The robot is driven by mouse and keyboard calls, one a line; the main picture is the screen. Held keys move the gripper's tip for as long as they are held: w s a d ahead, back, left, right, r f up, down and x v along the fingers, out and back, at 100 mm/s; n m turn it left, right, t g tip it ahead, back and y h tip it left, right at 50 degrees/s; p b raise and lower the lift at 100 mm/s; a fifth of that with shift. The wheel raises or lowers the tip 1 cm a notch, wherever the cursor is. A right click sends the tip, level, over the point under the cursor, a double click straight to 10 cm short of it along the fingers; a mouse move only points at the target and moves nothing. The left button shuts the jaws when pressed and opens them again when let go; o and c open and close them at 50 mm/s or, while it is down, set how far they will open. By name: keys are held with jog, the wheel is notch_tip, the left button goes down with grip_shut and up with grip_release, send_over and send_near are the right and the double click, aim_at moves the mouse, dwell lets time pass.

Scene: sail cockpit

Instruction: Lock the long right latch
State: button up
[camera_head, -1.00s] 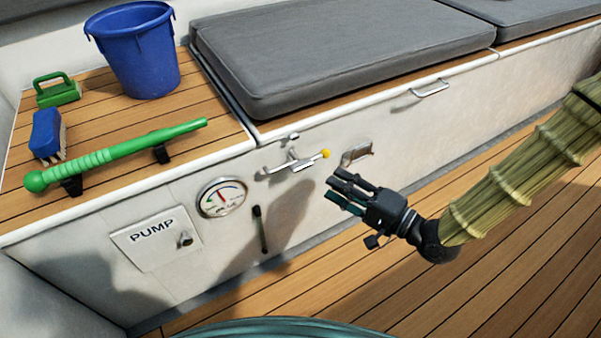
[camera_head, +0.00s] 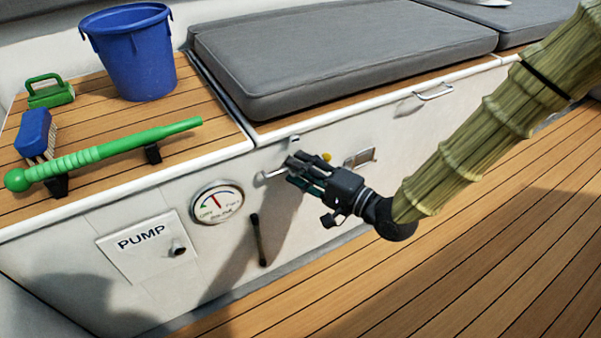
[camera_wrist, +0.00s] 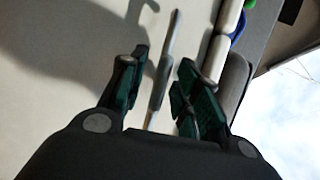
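The long latch (camera_head: 275,174) is a silver bar on the white locker front, below the cushion edge. Its yellow knob (camera_head: 326,157) shows just behind my gripper (camera_head: 294,171). My gripper hides the middle of the latch in the head view. In the wrist view, the silver bar (camera_wrist: 165,72) runs between the two parted green-black fingers of my gripper (camera_wrist: 162,68). The fingers are open, with space visible on both sides of the bar, and I cannot see contact. A small silver fitting (camera_head: 294,139) sits above the latch.
A metal plate (camera_head: 360,157) and a pull handle (camera_head: 434,93) are to the right. A gauge (camera_head: 217,203), a black lever (camera_head: 258,240) and the PUMP panel (camera_head: 145,262) are to the left.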

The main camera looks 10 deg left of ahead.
jog(key=shift+c, duration=0.4)
grip_shut()
